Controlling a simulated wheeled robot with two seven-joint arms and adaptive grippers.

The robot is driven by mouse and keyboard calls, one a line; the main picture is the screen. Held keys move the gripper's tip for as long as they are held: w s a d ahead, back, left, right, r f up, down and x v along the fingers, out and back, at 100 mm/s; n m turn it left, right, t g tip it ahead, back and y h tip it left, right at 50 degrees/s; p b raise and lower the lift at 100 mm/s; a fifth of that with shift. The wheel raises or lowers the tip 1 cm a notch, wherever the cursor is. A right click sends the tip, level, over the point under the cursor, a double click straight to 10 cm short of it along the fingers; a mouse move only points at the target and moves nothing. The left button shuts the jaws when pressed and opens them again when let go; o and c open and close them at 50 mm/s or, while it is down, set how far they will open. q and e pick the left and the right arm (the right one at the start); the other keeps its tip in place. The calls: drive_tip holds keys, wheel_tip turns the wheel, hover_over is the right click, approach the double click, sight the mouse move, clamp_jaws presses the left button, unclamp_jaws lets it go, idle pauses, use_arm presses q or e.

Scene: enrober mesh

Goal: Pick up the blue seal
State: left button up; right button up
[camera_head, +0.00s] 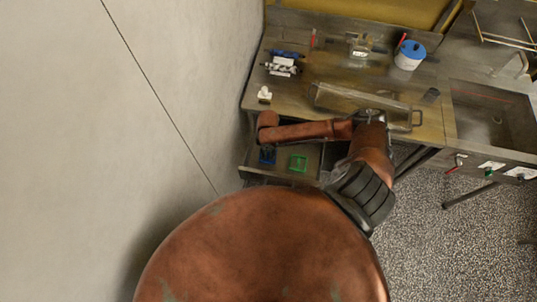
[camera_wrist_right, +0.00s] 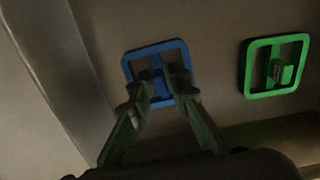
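The blue seal (camera_head: 267,155) lies in the open drawer below the counter, at the drawer's left in the head view. In the right wrist view the blue seal (camera_wrist_right: 157,101) is a square frame with a raised middle part. My right gripper (camera_wrist_right: 160,82) is over it, its fingertips on either side of that middle part, which they partly hide. I cannot tell whether the fingers touch or grip it. The seal appears to rest on the drawer floor. In the head view my right wrist and arm hide most of the gripper. My left gripper is not in view.
A green seal (camera_head: 298,163) lies right of the blue one, apart from it; it also shows in the wrist view (camera_wrist_right: 275,66). The drawer wall (camera_wrist_right: 66,75) runs close on the left. The counter (camera_head: 262,92) above holds a wire-mesh piece, a blue-lidded tub (camera_head: 409,55) and small items.

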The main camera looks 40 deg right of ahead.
clamp_jaws()
drive_tip(key=shift+r, duration=0.15)
